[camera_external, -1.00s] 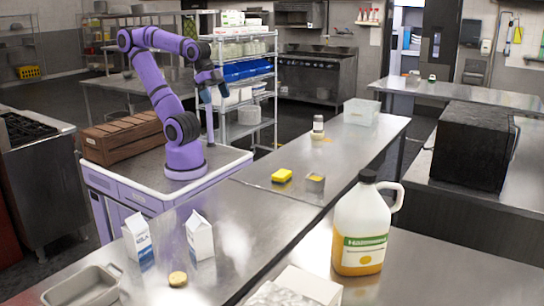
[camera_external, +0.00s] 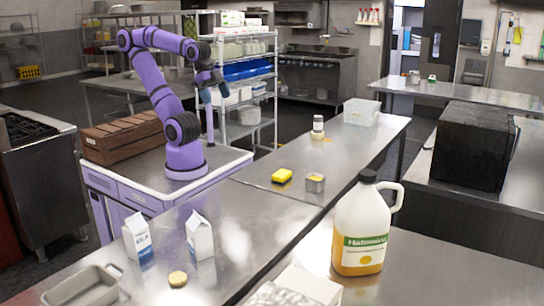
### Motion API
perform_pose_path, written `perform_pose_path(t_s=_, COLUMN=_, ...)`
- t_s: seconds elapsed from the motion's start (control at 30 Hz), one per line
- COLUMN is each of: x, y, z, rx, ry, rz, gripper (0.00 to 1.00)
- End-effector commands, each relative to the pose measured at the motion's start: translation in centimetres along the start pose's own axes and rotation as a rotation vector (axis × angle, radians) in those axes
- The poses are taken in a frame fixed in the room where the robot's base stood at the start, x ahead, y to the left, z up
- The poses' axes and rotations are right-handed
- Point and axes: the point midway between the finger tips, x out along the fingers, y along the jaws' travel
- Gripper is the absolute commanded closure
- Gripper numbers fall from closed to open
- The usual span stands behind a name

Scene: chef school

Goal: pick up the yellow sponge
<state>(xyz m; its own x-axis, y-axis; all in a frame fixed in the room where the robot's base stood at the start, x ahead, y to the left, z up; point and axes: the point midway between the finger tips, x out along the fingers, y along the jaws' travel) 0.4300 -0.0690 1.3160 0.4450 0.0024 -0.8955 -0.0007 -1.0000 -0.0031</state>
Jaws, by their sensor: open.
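The yellow sponge (camera_external: 282,175) lies flat on the steel counter (camera_external: 260,210), near its middle. My gripper (camera_external: 214,97) hangs from the purple arm at the upper left of the sponge, well above the counter height and apart from it. Its fingers are small and point down, and they are open with nothing seen between them. Nothing hides the sponge.
A small metal cup (camera_external: 315,183) stands close to the right of the sponge. A jar (camera_external: 318,127) and a clear bin (camera_external: 361,112) are farther back. Two milk cartons (camera_external: 200,237), a jug (camera_external: 363,225) and a metal pan (camera_external: 84,287) are nearer the camera. A wooden crate (camera_external: 122,138) sits beside my arm.

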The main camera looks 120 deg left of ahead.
Motion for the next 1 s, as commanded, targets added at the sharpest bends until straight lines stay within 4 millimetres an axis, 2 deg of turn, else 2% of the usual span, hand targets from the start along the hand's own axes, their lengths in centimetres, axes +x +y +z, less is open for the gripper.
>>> perform_pose_path(t_s=0.17, x=0.9, y=-0.5, z=-0.9, rx=-0.003, ry=-0.023, rz=-0.010, gripper=0.00)
perform_pose_path(t_s=0.37, x=4.3, y=-2.6, z=-3.6, rx=-0.006, ry=-0.094, rz=-0.037, gripper=0.00)
perform_pose_path(t_s=0.7, x=12.0, y=-8.0, z=-6.8, rx=-0.011, ry=-0.225, rz=-0.061, gripper=0.00)
perform_pose_path(t_s=1.0, x=19.8, y=-13.9, z=-6.9, rx=-0.024, ry=-0.337, rz=-0.053, gripper=0.00)
